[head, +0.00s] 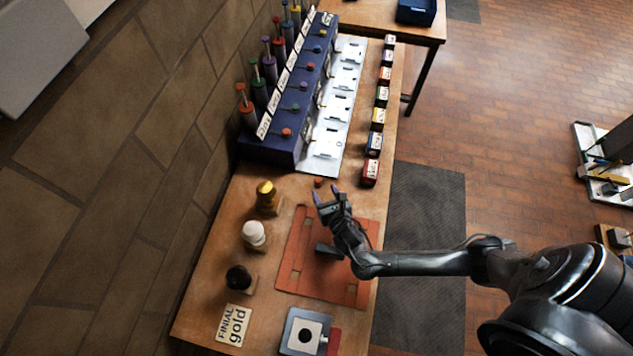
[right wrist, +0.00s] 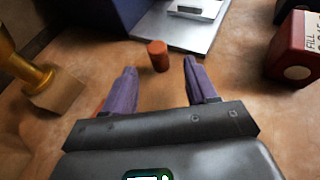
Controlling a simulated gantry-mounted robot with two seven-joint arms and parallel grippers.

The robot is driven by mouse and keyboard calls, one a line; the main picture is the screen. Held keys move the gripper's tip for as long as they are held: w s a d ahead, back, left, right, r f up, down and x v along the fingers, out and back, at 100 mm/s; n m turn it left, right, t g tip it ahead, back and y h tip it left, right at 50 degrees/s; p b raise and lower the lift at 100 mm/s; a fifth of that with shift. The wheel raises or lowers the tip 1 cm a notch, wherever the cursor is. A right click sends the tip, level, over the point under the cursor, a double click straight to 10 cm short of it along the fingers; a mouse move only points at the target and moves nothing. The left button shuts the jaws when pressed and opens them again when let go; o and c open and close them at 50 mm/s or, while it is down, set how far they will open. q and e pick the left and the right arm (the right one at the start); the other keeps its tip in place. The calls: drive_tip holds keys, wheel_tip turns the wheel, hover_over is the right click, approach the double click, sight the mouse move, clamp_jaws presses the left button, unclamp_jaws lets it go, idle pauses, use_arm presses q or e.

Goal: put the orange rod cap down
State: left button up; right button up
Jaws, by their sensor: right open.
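The orange rod cap (right wrist: 158,55) stands upright on the wooden table in the right wrist view, a small orange-brown cylinder. In the head view the cap (head: 318,182) shows just beyond my right fingertips, near the front end of the blue rack. My right gripper (head: 328,194) is open and empty. In the right wrist view its two purple fingers (right wrist: 155,85) are spread, with the cap past the tips and between their lines, apart from both. My left gripper is in neither view.
An orange mat (head: 294,270) lies under my right arm. Gold, white and black finials (head: 266,197) stand on the left. A blue rack (head: 270,152) with a metal plate (head: 322,150) and a row of small boxes (head: 370,172) lies beyond. A "FINIAL gold" card (head: 233,325) lies in front.

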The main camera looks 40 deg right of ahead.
sight(320, 185)
drive_tip(key=shift+b+x, duration=0.4)
drive_tip(key=shift+x, duration=2.3)
drive_tip(key=shift+a+f, duration=0.1)
drive_tip(key=shift+a, duration=0.05)
clamp_jaws()
